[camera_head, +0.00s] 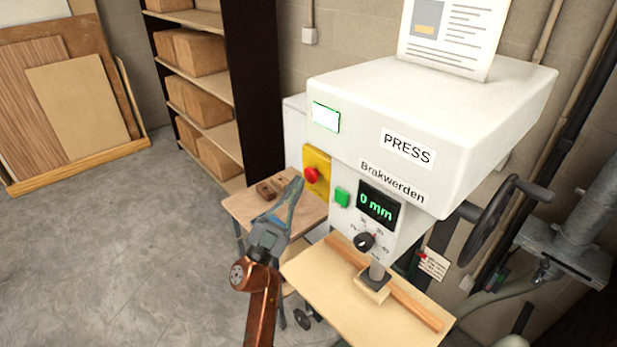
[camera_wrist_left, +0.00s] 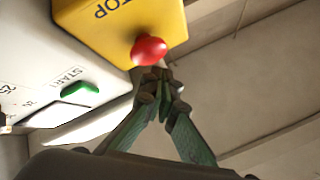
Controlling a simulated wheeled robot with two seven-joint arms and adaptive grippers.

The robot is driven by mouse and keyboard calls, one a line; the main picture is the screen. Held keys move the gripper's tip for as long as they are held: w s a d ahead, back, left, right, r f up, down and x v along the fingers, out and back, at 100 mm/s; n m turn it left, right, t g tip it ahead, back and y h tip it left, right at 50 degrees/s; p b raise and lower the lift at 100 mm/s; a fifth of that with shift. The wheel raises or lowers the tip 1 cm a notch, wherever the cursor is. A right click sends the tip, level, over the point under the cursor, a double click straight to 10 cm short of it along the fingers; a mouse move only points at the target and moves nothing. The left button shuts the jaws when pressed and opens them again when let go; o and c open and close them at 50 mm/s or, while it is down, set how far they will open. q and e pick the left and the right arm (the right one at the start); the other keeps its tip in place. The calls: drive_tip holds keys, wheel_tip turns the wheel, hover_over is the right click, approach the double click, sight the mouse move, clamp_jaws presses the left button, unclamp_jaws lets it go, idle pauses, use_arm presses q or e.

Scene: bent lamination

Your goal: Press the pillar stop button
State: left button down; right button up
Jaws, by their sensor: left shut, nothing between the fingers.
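A red mushroom button (camera_head: 311,175) sits on a yellow box (camera_head: 318,160) on the left side of the white press. In the left wrist view the red button (camera_wrist_left: 149,50) stands out from the yellow box (camera_wrist_left: 110,25), which reads STOP upside down. My left gripper (camera_head: 298,180) is shut and empty, its tips close to the button's left in the head view. In the left wrist view the gripper tips (camera_wrist_left: 163,82) lie right beside the button, overlapping its edge; I cannot tell whether they touch. My right gripper is not in view.
A green START button (camera_head: 342,197) and a 0 mm display (camera_head: 378,206) are right of the yellow box. A wooden side table (camera_head: 245,207) with brown blocks stands behind my left gripper. The press's wooden table (camera_head: 320,272) is below right. Open floor (camera_head: 120,260) lies left.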

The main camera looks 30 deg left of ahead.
use_arm(q)
drive_tip(key=shift+w, duration=0.1)
drive_tip(key=shift+w+d, duration=0.2)
drive_tip(key=shift+w, duration=0.05)
drive_tip(key=shift+w+d, duration=0.2)
drive_tip(key=shift+w, duration=0.3)
idle(0.8)
drive_tip(key=shift+s, duration=0.1)
drive_tip(key=shift+s+a, duration=0.1)
drive_tip(key=shift+s+a+p, duration=0.3)
drive_tip(key=shift+s+p, duration=0.05)
drive_tip(key=shift+s, duration=0.35)
